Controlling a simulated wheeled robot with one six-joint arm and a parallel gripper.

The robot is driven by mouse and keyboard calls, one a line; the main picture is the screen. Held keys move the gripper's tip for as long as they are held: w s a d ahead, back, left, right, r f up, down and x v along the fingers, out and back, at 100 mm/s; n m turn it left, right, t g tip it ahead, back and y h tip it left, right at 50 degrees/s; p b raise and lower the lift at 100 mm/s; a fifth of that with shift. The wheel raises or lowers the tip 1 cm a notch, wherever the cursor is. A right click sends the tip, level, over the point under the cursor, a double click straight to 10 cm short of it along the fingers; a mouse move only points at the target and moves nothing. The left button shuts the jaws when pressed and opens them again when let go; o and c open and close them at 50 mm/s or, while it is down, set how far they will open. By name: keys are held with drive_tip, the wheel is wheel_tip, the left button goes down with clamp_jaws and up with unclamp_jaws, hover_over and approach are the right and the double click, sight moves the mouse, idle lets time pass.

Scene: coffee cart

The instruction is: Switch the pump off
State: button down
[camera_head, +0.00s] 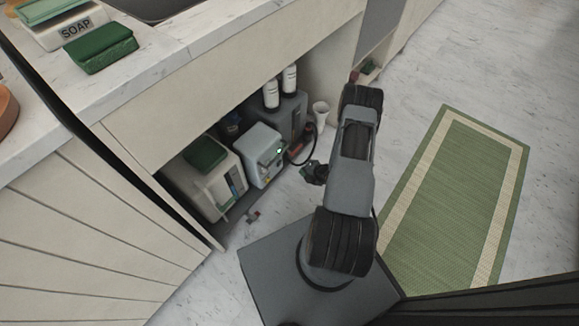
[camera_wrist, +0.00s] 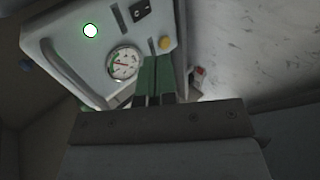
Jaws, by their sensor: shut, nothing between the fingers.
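The pump (camera_head: 264,153) is a pale box under the counter, in the open cabinet. In the wrist view its front panel (camera_wrist: 85,65) carries a lit green-white lamp (camera_wrist: 90,31), a round gauge (camera_wrist: 124,63), a black rocker switch (camera_wrist: 139,10) and a yellow button (camera_wrist: 165,43). My gripper (camera_head: 314,173) is in front of the pump, to its right in the head view. In the wrist view its green fingertips (camera_wrist: 157,75) are together and empty, close below the yellow button and the switch. I cannot tell whether they touch the panel.
A larger white unit with a green sponge (camera_head: 205,152) on top stands left of the pump. A grey unit (camera_head: 290,113) with two white bottles (camera_head: 289,79) stands behind it. A cup (camera_head: 320,112) is nearby. A green mat (camera_head: 455,200) lies on the open floor at right.

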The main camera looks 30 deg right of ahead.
sight(279, 162)
drive_tip(key=shift+w+a+r+b+x, duration=0.15)
drive_tip(key=shift+w+r+b+x, duration=0.2)
drive_tip(key=shift+b+x, duration=1.15)
drive_tip(key=shift+w+a+r+b+x, duration=0.2)
drive_tip(key=shift+r+b+x, duration=0.2)
drive_tip(key=shift+x, duration=2.25)
drive_tip(key=shift+w+a+r+b+x, duration=0.1)
drive_tip(key=shift+w+r+b+x, duration=0.25)
drive_tip(key=shift+b+x, duration=1.1)
drive_tip(key=shift+w+a+f+p, duration=0.2)
drive_tip(key=shift+w+f+p, duration=0.2)
drive_tip(key=shift+p, duration=0.25)
drive_tip(key=shift+w+a+r+g, duration=0.1)
drive_tip(key=shift+w+a+g, duration=0.1)
drive_tip(key=shift+g, duration=0.1)
drive_tip(key=shift+d, duration=0.15)
drive_tip(key=shift+r+p, duration=0.7)
drive_tip(key=shift+r, duration=0.1)
